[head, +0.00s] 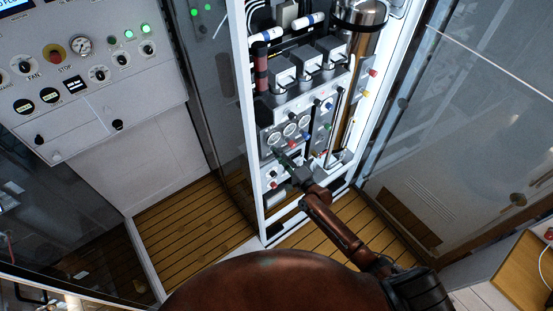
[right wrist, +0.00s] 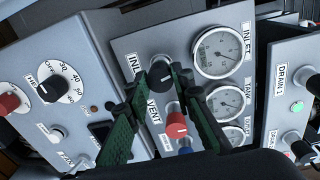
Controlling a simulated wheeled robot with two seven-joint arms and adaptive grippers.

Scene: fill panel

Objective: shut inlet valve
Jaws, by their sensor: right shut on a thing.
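The fill panel (head: 264,145) is inside the open white cabinet in the head view. The black inlet valve knob (right wrist: 160,70) sits beside the partly covered "INL…" label in the right wrist view. My right gripper (head: 282,156) reaches the panel just below its row of gauges. In the right wrist view its green fingers (right wrist: 163,80) are shut on the inlet valve knob, one on each side. The red vent knob (right wrist: 177,125) lies between the fingers, nearer the palm. The knob's pointer is hard to read. My left gripper is not in view.
The inlet gauge (right wrist: 218,51) and further gauges stand right of the fingers. A panel with a dial (right wrist: 52,83) and red knob is at left; a drain panel (right wrist: 295,90) is at right. The cabinet's white frame (head: 252,165) borders the reach.

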